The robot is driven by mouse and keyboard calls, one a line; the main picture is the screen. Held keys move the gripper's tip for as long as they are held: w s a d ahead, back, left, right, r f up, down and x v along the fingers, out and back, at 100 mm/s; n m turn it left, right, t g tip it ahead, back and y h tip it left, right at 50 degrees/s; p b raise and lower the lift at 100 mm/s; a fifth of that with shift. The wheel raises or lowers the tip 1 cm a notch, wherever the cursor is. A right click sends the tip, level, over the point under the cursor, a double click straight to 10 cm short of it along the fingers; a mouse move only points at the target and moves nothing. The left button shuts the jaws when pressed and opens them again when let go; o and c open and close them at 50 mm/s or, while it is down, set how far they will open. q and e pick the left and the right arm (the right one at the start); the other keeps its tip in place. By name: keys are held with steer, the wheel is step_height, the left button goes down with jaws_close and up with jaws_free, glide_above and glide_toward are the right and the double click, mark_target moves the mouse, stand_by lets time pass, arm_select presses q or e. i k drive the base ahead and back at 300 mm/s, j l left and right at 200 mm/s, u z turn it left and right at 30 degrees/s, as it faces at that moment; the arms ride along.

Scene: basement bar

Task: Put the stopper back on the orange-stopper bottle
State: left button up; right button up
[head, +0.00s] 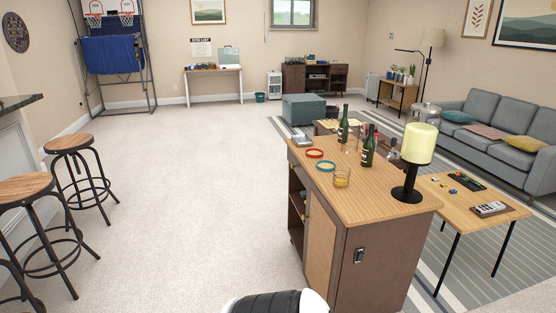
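Green bottles stand upright on the wooden top of a bar cabinet (380,203). One bottle (343,125) is toward the back of the top, and another bottle (367,152) is nearer the middle. Both have pale labels. Their tops are too small to tell which has an orange stopper or whether one is open. I cannot make out a loose stopper. Neither of my grippers is in view.
Bar stools (70,143) are left. Carpet between is clear. A low table (480,212) stands right.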

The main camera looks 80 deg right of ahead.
mark_target(368, 147)
steer(key=z, duration=3.05)
